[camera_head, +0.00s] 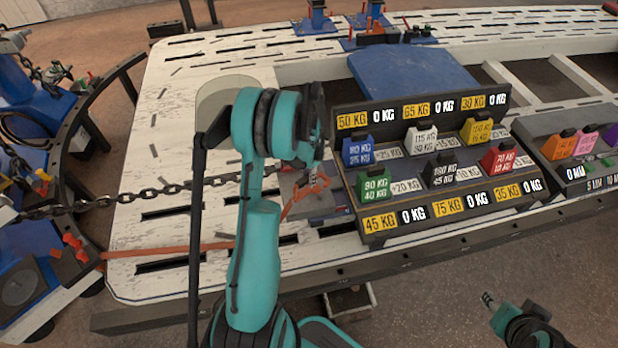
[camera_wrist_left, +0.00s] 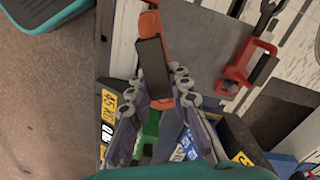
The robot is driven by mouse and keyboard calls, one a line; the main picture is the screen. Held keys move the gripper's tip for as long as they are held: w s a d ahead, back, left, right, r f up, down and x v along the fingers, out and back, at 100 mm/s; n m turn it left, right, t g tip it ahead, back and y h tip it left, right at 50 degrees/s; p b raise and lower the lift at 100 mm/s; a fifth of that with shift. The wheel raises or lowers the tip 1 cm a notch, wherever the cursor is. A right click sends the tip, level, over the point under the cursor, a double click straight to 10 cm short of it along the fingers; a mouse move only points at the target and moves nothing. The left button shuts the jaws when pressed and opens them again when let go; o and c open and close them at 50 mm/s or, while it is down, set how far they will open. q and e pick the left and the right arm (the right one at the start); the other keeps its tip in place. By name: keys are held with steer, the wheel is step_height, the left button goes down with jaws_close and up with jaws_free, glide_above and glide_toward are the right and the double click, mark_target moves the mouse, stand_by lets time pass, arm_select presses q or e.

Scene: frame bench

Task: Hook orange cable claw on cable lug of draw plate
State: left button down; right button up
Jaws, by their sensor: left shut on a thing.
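My left gripper (camera_head: 316,165) is over the white bench, left of the weight rack. In the left wrist view, its fingers (camera_wrist_left: 160,92) are shut on a black grip with orange parts, which I take to be the orange cable claw (camera_wrist_left: 152,24). Orange also shows below the gripper in the head view (camera_head: 293,202). The orange cable (camera_head: 170,249) runs left along the bench, partly behind my arm. The grey draw plate (camera_head: 318,204) lies beneath the gripper. A red-orange bracket (camera_wrist_left: 233,74) lies apart from the held claw; I cannot tell whether it is the lug. My right gripper (camera_head: 489,299) is at the lower right, its jaws unclear.
The stepped rack (camera_head: 375,226) of coloured weights stands close to the gripper's right. A chain (camera_head: 150,195) stretches in from the left. A smaller block rack (camera_head: 575,160) is at the right. The white bench (camera_head: 175,130) is mostly clear at the far left.

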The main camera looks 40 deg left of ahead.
arm_select(q)
steer(key=shift+f+b, duration=3.95)
steer(key=shift+f, duration=1)
steer(key=c, duration=1.3)
jaws_free()
steer(key=shift+r, duration=0.15)
step_height(320, 180, up, 12)
steer(key=shift+f, duration=0.1)
